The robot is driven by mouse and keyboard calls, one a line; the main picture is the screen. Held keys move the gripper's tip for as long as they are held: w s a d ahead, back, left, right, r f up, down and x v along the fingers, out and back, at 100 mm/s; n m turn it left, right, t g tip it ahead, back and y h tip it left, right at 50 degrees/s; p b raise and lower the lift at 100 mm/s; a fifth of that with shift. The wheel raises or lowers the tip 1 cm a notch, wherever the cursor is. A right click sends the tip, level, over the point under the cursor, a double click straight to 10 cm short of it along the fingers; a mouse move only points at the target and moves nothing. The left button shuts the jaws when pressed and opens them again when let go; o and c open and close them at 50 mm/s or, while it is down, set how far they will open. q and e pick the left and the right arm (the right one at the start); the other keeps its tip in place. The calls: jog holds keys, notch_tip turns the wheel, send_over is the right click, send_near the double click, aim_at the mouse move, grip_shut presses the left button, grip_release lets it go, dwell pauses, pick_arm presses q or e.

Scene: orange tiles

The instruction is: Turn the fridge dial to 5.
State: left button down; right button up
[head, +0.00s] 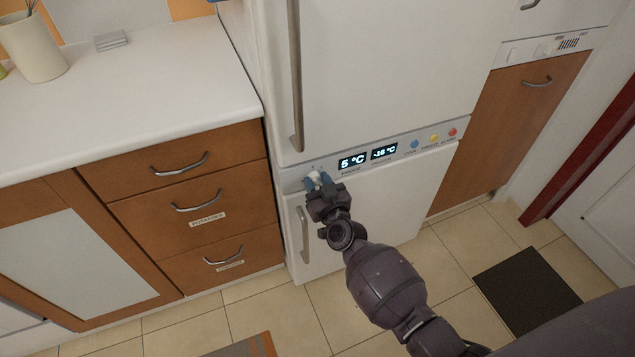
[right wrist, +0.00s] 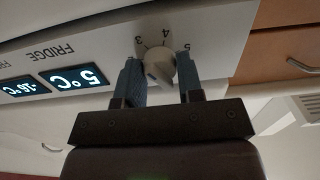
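The white fridge dial (head: 315,176) is at the left end of the fridge's control strip, partly hidden by my right gripper (head: 318,182). In the right wrist view the dial (right wrist: 158,62) shows between the two blue fingers of my right gripper (right wrist: 160,72). The fingers are apart, one on each side of the dial, and I see no clear grip on it. The numbers 3, 4 and 5 show around the dial, upside down. I cannot tell for sure which number its pointer faces. The fridge display (head: 352,161) reads 5 °C. My left gripper is not in view.
The freezer display (head: 384,152) reads -16 °C, with blue, yellow and red buttons (head: 434,138) to its right. A long vertical door handle (head: 296,80) stands out above the dial, and a shorter handle (head: 304,234) below. Wooden drawers (head: 190,205) stand left of the fridge.

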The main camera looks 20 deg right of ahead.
jog(key=shift+c, duration=0.9)
jog(key=shift+m, duration=0.3)
jog(key=m, duration=1.2)
jog(key=shift+f+m, duration=0.1)
jog(key=shift+m, duration=0.3)
jog(key=m+b, duration=0.1)
jog(key=m, duration=0.3)
jog(key=shift+m, duration=1.2)
